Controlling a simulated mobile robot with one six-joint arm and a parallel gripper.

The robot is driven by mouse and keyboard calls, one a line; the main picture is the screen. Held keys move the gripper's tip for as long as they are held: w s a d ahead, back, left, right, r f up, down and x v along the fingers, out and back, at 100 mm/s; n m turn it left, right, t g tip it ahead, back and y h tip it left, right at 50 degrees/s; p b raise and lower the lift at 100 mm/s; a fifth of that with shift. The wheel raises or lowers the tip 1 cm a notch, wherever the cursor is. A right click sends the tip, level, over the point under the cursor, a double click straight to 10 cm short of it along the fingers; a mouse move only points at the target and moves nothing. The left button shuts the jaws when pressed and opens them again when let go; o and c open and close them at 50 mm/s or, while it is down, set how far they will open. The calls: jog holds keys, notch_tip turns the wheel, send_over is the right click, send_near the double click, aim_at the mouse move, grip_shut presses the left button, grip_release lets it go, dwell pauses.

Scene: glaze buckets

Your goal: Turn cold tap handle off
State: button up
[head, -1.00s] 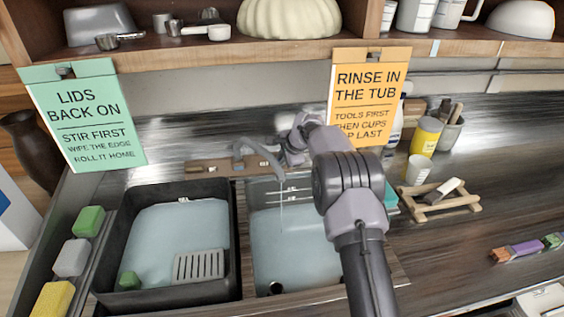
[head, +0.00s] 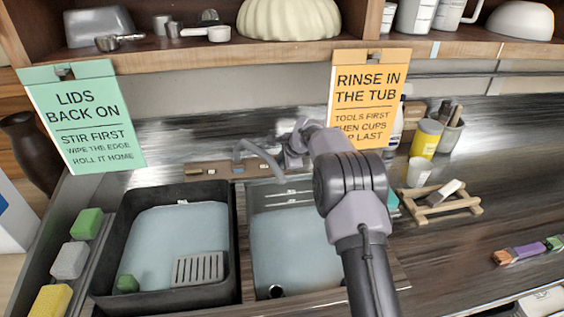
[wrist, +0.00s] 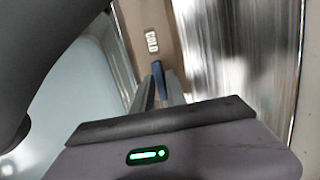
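The cold tap handle (wrist: 158,75) is a narrow blue lever beside a COLD label (wrist: 152,42) in the wrist view. My gripper (wrist: 160,92) has its two grey fingers close together, one on each side of the lever. In the head view my gripper (head: 288,158) is at the back of the sink, right of the grey spout (head: 252,150), and my arm hides the handle. No water stream shows under the spout.
A dark tub (head: 107,245) with a sponge and a grate stands left of the sink basin (head: 285,240). Two hanging signs, an orange one (head: 369,95) and a green one (head: 80,115), are behind. A wooden rack (head: 440,205) is on the right counter.

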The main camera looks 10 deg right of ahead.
jog(key=shift+o, duration=1.1)
jog(key=shift+s+r, duration=0.1)
jog(key=shift+r, duration=0.1)
jog(key=p+v, duration=0.3)
jog(key=v, duration=1.4)
jog(key=shift+s+d+f, duration=0.1)
jog(key=shift+d, duration=0.05)
